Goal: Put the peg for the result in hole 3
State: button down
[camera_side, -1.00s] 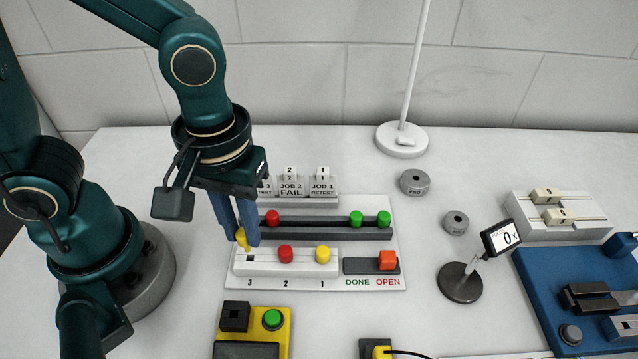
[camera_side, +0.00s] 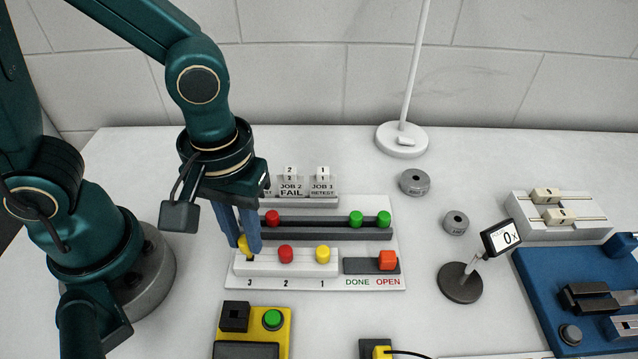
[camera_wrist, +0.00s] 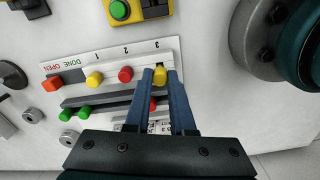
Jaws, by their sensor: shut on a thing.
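My gripper (camera_side: 248,250) is shut on a yellow peg (camera_side: 243,244) at position 3 of the white peg block (camera_side: 304,269). The peg also shows between the fingertips in the wrist view (camera_wrist: 160,75). Its lower end is at hole 3, but I cannot tell how deep it sits. A red peg (camera_side: 285,253) stands in hole 2 and another yellow peg (camera_side: 323,254) in hole 1. Behind, the dark rack (camera_side: 318,234) holds a red peg (camera_side: 272,218) and two green pegs (camera_side: 355,218). A card reads JOB 2 FAIL (camera_side: 291,188), another JOB 1 RETEST (camera_side: 322,188); a third is mostly hidden.
An orange block (camera_side: 388,260) sits at the OPEN end of a dark slide right of the holes. A yellow box with a green button (camera_side: 272,319) stands in front. A small display stand (camera_side: 461,282) is at right. Bare table lies between.

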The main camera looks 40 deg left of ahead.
jog(key=shift+f, duration=1.25)
dwell(0.8)
jog(key=c, duration=0.7)
grip_release()
jog(key=shift+r, duration=2.6)
